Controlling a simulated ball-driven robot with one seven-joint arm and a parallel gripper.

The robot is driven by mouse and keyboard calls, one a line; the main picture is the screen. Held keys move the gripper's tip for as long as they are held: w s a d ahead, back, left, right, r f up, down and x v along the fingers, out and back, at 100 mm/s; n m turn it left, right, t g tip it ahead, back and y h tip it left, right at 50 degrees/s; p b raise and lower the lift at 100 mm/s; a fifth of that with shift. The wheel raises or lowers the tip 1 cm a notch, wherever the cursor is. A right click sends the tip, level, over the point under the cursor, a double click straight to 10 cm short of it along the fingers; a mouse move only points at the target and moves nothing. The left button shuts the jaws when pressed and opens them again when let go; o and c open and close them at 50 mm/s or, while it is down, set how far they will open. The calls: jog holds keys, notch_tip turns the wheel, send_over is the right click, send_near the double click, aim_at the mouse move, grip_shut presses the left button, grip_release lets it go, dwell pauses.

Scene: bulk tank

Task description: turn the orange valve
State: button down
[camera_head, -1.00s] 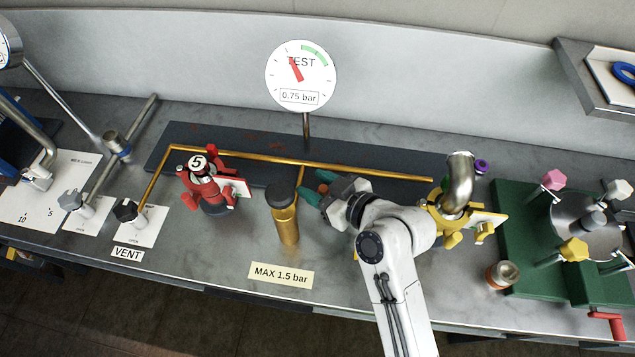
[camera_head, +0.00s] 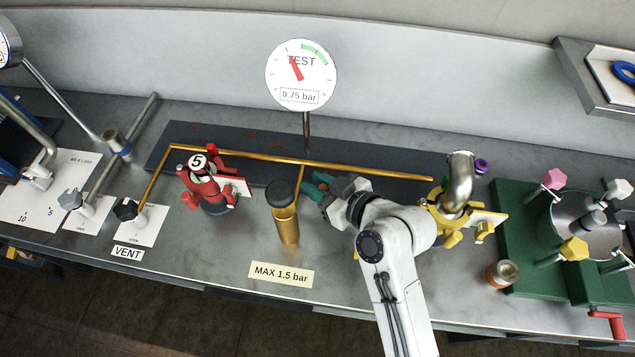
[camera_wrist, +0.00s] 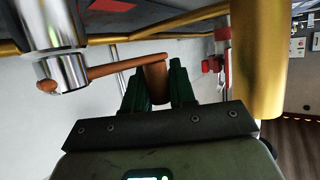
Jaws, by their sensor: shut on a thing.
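The orange valve's lever (camera_wrist: 125,66) runs from a chrome hub (camera_wrist: 62,73) at the left of the wrist view to an upright orange grip (camera_wrist: 156,83). My gripper (camera_wrist: 158,88) has one green finger on each side of this grip and is shut on it. In the head view my gripper (camera_head: 318,187) is just right of the brass cylinder, below the long brass pipe (camera_head: 300,163). There the fingers and wrist hide most of the valve.
A brass cylinder with a dark cap (camera_head: 285,215) stands close left of my gripper. A red fitting marked 5 (camera_head: 205,185) stands farther left, and a yellow fitting (camera_head: 447,220) stands right of my wrist. The TEST gauge (camera_head: 300,75) reads low.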

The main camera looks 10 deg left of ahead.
jog(key=shift+s+d+f+n+g+y+b, duration=0.1)
jog(key=shift+s+n+g+y+b, duration=0.5)
jog(key=shift+n+g, duration=0.3)
jog(key=shift+s+n+g+y+b, duration=0.6)
jog(key=shift+s+n+g, duration=0.35)
jog(key=shift+n+g, duration=0.5)
jog(key=c, duration=1)
grip_release()
jog(key=shift+r, duration=0.2)
